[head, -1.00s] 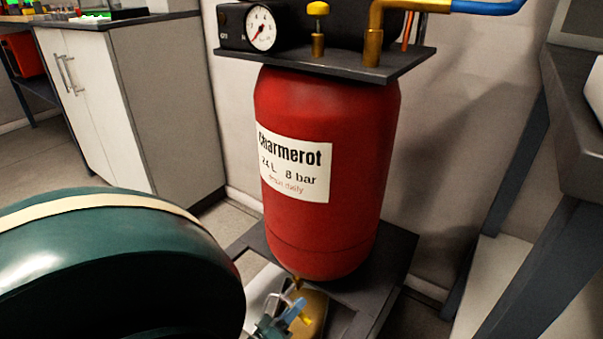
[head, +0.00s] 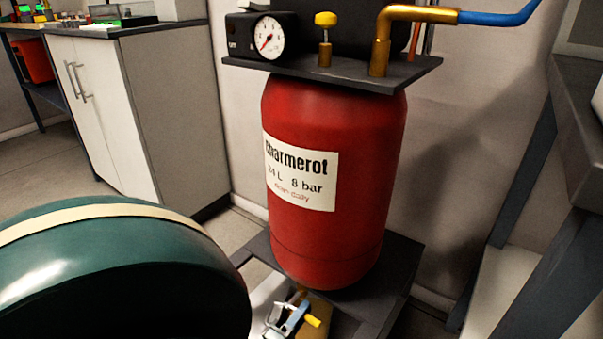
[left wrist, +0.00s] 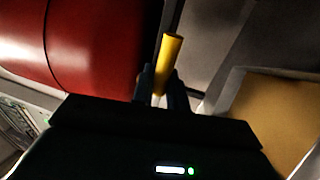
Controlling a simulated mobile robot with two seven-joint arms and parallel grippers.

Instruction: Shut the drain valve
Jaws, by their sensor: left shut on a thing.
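The drain valve's yellow lever (head: 313,321) is low under the red air tank (head: 330,235), at the bottom of the head view. A small brass stub (head: 301,291) shows just above it at the tank's underside. My left gripper (head: 290,317) is shut on the lever, whose yellow end sticks out to the right of the fingers. In the left wrist view the lever (left wrist: 171,50) stands up between the two dark fingertips (left wrist: 160,92), beside the tank (left wrist: 95,45). The valve body is mostly hidden. My right gripper is in neither view.
A dark base frame (head: 398,262) surrounds the tank's foot. Above the tank are a shelf (head: 415,72) with a gauge (head: 268,38), a yellow-topped knob (head: 325,20) and a brass pipe (head: 382,45). A white cabinet (head: 115,120) stands left; a dark bench (head: 580,150) stands right.

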